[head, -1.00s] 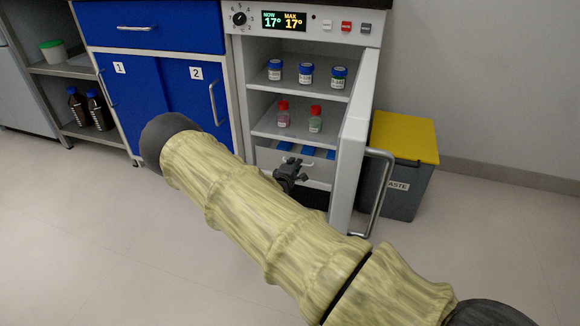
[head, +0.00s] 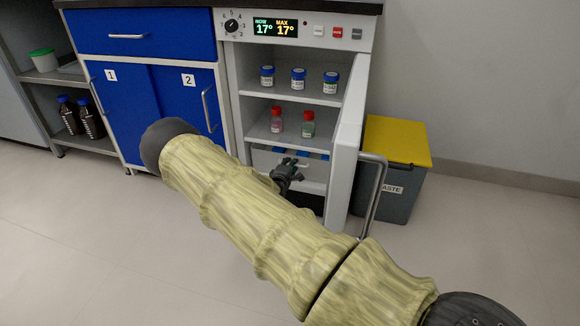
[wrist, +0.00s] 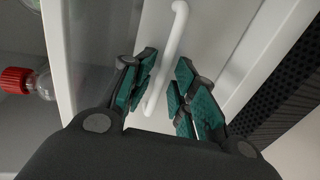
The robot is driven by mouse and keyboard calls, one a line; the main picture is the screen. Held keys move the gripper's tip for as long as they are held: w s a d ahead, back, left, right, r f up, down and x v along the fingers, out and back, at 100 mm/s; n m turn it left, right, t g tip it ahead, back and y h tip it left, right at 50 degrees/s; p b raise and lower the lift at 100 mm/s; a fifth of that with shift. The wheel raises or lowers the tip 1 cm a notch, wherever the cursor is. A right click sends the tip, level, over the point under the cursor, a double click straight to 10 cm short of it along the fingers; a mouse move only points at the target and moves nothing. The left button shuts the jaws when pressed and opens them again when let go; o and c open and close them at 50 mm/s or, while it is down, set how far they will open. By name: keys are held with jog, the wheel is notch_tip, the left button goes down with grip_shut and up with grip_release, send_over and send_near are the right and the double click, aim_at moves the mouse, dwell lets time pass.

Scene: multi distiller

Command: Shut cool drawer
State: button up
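The cool drawer (head: 316,172) is the white drawer low inside the open fridge cabinet, under the shelves. Blue pieces show inside it, so it appears at least partly pulled out. My gripper (head: 288,172) is in front of the drawer and hides part of it. In the wrist view, the white bar handle (wrist: 173,45) runs between the teal-padded fingers of my gripper (wrist: 168,82). The fingers are apart, with a gap beside the bar. Whether either pad touches the bar is hard to tell.
The fridge door (head: 345,180) stands open on the right, with a metal handle (head: 374,195). A grey waste bin (head: 405,195) with a yellow lid stands beyond it. Red-capped bottles (head: 308,124) and blue-capped jars (head: 298,80) stand on the shelves above. Open floor lies in front.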

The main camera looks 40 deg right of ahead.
dwell(0.3)
jog(key=v, duration=1.2)
dwell(0.3)
jog(key=s+a+f+m+g+y+p, duration=0.2)
jog(key=s+a+f, duration=0.2)
jog(key=s, duration=0.3)
jog(key=s+a+f+m+g+y+p, duration=0.1)
jog(key=s+a+f+m+y+p, duration=0.15)
jog(key=s+a+f, duration=0.4)
jog(key=s+a+f+m+g+y+p, duration=0.1)
jog(key=s+a+m+g+y, duration=0.15)
jog(key=s, duration=0.55)
jog(key=s+a+r+g+y+p, duration=0.25)
jog(key=s+a, duration=0.55)
jog(key=s, duration=0.4)
jog(key=s+a+r+g+y+p, duration=0.1)
jog(key=s+a+y, duration=0.2)
jog(key=s+a, duration=0.7)
notch_tip(320, 180, up, 37)
jog(key=s+d+p, duration=0.1)
jog(key=d+p, duration=0.1)
jog(key=p, duration=3.6)
jog(key=shift+d+r+m, duration=0.2)
jog(key=shift+d+m, duration=0.1)
